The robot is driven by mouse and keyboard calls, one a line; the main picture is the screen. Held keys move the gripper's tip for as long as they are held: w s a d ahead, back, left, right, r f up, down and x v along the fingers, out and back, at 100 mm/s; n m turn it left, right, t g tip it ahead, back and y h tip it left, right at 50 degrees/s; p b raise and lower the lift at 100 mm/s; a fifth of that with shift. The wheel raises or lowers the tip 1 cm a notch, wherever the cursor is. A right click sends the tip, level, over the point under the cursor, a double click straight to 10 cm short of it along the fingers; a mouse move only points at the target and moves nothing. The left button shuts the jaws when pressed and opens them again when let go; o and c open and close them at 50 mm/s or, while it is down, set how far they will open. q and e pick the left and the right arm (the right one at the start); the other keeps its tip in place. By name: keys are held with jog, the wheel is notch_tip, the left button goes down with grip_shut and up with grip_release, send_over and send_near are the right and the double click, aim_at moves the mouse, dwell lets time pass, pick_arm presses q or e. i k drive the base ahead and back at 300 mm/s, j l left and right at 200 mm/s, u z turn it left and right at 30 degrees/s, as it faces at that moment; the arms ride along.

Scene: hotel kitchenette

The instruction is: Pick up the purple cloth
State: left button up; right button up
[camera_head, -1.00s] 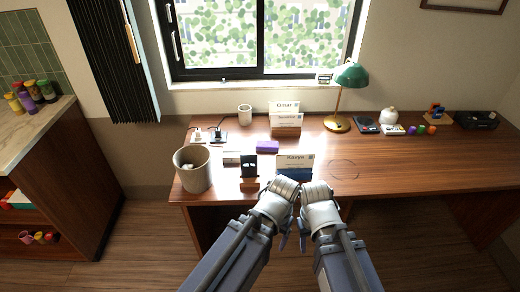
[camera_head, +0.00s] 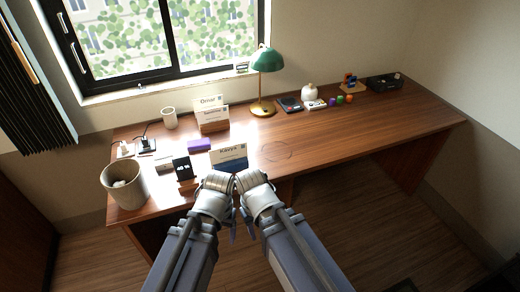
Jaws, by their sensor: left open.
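A small folded purple cloth (camera_head: 199,145) lies on the wooden desk (camera_head: 330,138), behind the Kavya name card and left of the bright glare. My left gripper (camera_head: 234,226) is at the front edge of the desk, nearer to me than the cloth and apart from it, open with nothing seen in it. My right arm is beside it, with its gripper (camera_head: 247,222) close to the left one. I cannot tell whether the right jaws are open or shut, as the fingers point away and overlap.
A Kavya card (camera_head: 229,158) and a small black display (camera_head: 183,169) stand in front of the cloth. Omar's card (camera_head: 211,103) stands behind it. A bin (camera_head: 124,184), a cup (camera_head: 169,118) and a green lamp (camera_head: 266,62) are around. The desk's right middle is clear.

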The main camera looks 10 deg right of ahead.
aim_at(200, 144)
jog(key=z, duration=1.6)
jog(key=k+j, duration=0.1)
jog(key=j, duration=0.3)
jog(key=k+j, duration=0.15)
jog(key=j, duration=0.25)
jog(key=k+j, duration=0.1)
jog(key=j, duration=0.25)
jog(key=k+j, duration=0.1)
jog(key=j, duration=0.3)
jog(key=k+j, duration=0.15)
jog(key=j, duration=0.25)
jog(key=i, duration=0.5)
